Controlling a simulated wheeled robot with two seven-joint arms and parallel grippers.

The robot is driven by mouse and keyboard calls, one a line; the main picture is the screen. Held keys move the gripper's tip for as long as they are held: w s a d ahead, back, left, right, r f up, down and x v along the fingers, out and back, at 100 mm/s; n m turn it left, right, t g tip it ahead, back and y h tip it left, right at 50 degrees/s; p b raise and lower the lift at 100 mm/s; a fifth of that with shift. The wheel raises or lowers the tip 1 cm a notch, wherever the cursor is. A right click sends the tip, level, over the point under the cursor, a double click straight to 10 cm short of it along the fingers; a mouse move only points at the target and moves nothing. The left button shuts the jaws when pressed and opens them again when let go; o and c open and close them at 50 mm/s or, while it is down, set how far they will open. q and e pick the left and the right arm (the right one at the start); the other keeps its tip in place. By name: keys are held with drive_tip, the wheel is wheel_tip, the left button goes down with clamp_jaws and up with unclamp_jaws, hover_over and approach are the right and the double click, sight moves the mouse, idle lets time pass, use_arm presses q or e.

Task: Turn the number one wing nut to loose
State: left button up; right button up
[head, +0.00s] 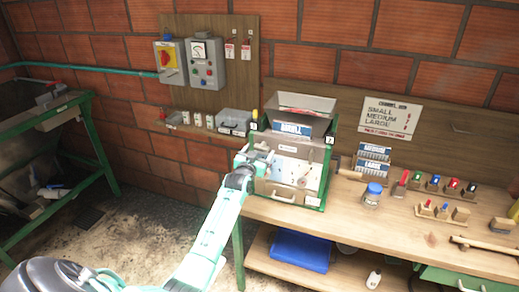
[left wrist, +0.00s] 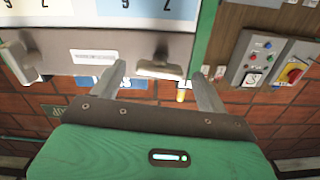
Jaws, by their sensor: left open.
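The machine (head: 287,196) is a green-framed box with a pale front panel, standing at the left end of the wooden bench. Tags 1 (head: 254,127) and 2 (head: 329,140) mark its upper corners. My left gripper (head: 255,158) is at the upper left of its front, under tag 1. In the left wrist view, turned over, the open fingers (left wrist: 165,72) point at the machine. A grey wing nut (left wrist: 160,66) on the metal bar lies between the fingertips; contact cannot be told. A second grey nut (left wrist: 15,62) shows at the left edge. The gripper hides the nut in the head view.
A metal hopper (head: 305,106) tops the machine. A blue-lidded jar (head: 373,195) and small coloured tools on blocks stand to the right. A control box (head: 206,63) and a red-yellow switch (head: 167,60) hang on the wall board. A blue bin (head: 300,250) sits on the lower shelf.

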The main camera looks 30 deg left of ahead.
use_arm(q)
drive_tip(key=shift+w+a, duration=0.1)
drive_tip(key=shift+w, duration=0.4)
drive_tip(key=c, duration=1)
drive_tip(key=shift+n, duration=0.7)
drive_tip(key=o, duration=1)
